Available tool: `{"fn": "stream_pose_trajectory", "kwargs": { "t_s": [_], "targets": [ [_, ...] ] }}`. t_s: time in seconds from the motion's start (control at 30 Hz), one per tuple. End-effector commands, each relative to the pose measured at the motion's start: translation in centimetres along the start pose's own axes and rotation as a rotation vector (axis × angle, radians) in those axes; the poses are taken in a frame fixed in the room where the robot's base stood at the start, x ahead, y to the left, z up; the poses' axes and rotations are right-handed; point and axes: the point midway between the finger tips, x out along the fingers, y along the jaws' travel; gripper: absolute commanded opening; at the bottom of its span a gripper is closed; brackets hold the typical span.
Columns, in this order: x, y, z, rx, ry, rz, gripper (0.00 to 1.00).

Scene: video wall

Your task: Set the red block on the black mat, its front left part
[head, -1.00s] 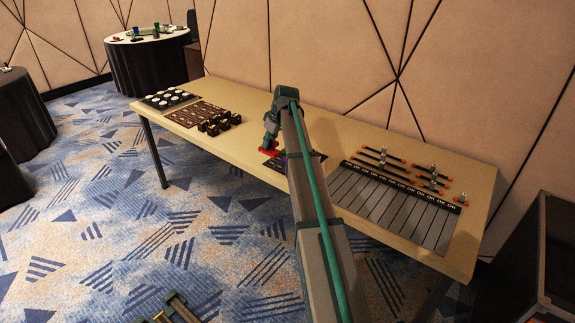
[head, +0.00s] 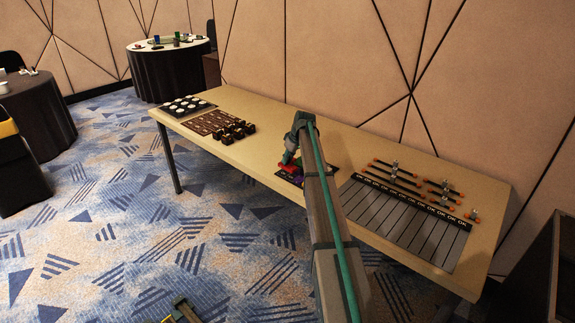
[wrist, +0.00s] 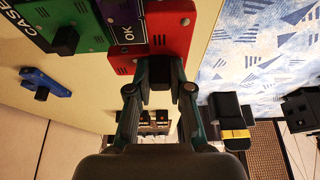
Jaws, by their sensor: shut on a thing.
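The red block (wrist: 168,27) is at the top centre of the wrist view. My gripper (wrist: 159,82) is shut on its dark knob. In the head view the red block (head: 289,163) shows small under my gripper (head: 291,156), at the black mat (head: 284,174). My arm covers the right part of the mat. I cannot tell whether the block touches the mat or hangs just above it.
A blue block (wrist: 44,82) with a dark knob lies apart on the table. On the long table (head: 252,160), dark cubes (head: 232,131) and a tray of white discs (head: 187,104) stand left. A grey striped mat (head: 405,228) with rods behind it lies right.

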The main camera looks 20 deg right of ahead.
Motion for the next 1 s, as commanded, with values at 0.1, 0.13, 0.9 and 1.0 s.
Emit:
{"fn": "stream_pose_trajectory", "kwargs": {
  "t_s": [0.1, 0.13, 0.9, 1.0],
  "targets": [
    [0.5, 0.3, -0.1, 0.000, 0.000, 0.000, 0.00],
    [0.7, 0.3, -0.1, 0.000, 0.000, 0.000, 0.00],
    [4.8, 0.7, 1.1, -0.001, 0.000, 0.000, 0.00],
    [4.7, 0.8, 1.1, -0.001, 0.000, 0.000, 0.36]
  ]
}}
